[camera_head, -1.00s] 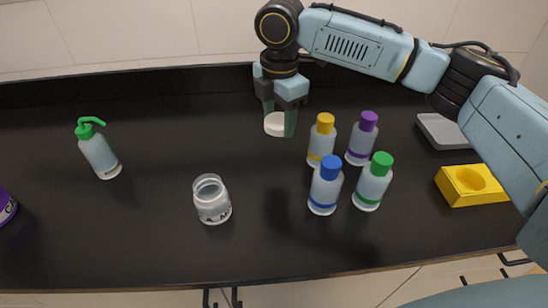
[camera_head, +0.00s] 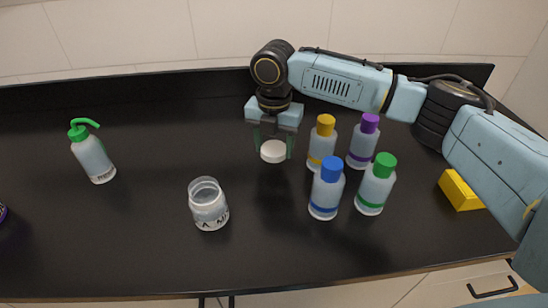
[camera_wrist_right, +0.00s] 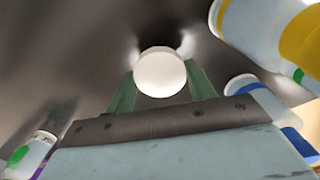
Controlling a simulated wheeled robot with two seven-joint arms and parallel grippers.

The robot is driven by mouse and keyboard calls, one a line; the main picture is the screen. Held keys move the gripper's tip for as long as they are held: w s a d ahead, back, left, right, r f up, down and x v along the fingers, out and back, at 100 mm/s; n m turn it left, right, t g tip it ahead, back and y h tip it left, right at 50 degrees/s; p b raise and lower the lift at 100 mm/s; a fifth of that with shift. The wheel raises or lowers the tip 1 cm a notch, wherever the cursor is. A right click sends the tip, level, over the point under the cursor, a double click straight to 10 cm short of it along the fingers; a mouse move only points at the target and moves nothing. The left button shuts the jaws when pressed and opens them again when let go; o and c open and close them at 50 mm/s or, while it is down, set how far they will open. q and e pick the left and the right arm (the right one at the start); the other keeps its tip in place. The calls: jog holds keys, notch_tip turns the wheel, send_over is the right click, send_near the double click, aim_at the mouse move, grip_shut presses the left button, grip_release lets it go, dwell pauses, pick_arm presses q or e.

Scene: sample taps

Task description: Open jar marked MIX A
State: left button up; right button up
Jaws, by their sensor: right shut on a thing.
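The clear jar (camera_head: 208,205) stands upright on the dark bench, left of centre, with its mouth open. Lettering on its lower front reads partly as "A" and "MIX", tilted in the picture. My right gripper (camera_head: 273,148) is shut on a round white lid (camera_head: 273,152), behind and to the right of the jar and apart from it. The lid also shows in the right wrist view (camera_wrist_right: 160,72), between the green fingers. My left gripper is out of view.
Bottles with yellow (camera_head: 322,142), purple (camera_head: 363,140), blue (camera_head: 327,187) and green (camera_head: 376,184) caps stand right of the lid. A green-topped wash bottle (camera_head: 93,155) stands at left. A yellow block (camera_head: 460,190) lies at right. Bench between jar and wash bottle is clear.

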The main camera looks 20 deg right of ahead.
aim_at(274, 148)
notch_tip(274, 148, down, 4)
jog(key=shift+r+b, duration=0.1)
jog(key=shift+b, duration=0.2)
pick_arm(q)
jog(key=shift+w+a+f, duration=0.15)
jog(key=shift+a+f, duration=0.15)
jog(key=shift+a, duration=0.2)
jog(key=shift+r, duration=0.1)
pick_arm(e)
jog(key=o, duration=1.1)
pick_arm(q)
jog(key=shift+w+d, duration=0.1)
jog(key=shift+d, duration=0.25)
